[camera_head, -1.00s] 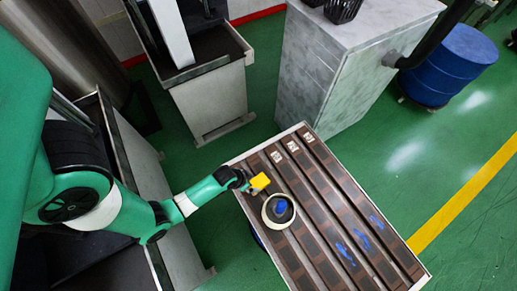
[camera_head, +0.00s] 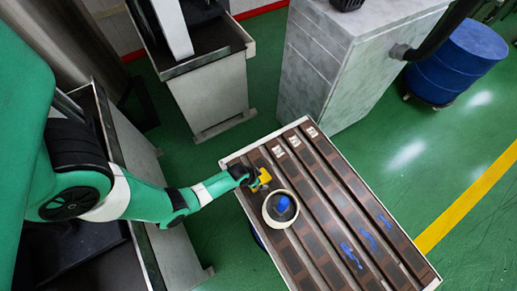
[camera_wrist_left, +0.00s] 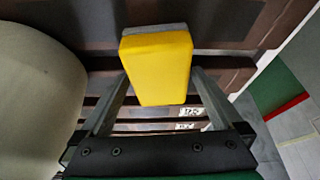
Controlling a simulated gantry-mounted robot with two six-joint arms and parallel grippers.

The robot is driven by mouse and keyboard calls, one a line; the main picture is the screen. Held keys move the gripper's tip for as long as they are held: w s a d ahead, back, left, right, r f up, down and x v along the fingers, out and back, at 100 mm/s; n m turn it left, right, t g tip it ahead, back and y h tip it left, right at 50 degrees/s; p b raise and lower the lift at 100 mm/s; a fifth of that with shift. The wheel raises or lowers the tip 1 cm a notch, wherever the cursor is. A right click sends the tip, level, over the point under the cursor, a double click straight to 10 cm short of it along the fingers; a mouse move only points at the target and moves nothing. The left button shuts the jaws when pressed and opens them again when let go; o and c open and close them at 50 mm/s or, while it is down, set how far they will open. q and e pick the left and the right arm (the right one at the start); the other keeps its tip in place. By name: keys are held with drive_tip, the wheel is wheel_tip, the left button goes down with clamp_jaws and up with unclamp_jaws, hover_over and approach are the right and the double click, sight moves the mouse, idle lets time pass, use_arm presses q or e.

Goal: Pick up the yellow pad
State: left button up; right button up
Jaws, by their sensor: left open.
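The yellow pad (camera_head: 265,175) is at the far left end of the slotted table, and it also shows large in the left wrist view (camera_wrist_left: 157,70), with a grey layer along its far edge. My left gripper (camera_head: 259,181) is at the pad. In the left wrist view its two fingers (camera_wrist_left: 160,88) are spread on either side of the pad, with gaps visible near their bases. Contact at the fingertips is hidden by the pad. My right gripper is not in view.
A white round bowl (camera_head: 268,221) with something blue inside stands close to the pad on the brown slotted table (camera_head: 330,218). It fills the left side of the wrist view (camera_wrist_left: 38,95). A grey marbled cabinet (camera_head: 325,75) and a blue drum (camera_head: 455,65) stand beyond.

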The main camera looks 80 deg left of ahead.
use_arm(q)
drive_tip(key=shift+f, duration=0.25)
drive_tip(key=shift+c, duration=0.2)
idle(0.3)
drive_tip(key=c, duration=1.2)
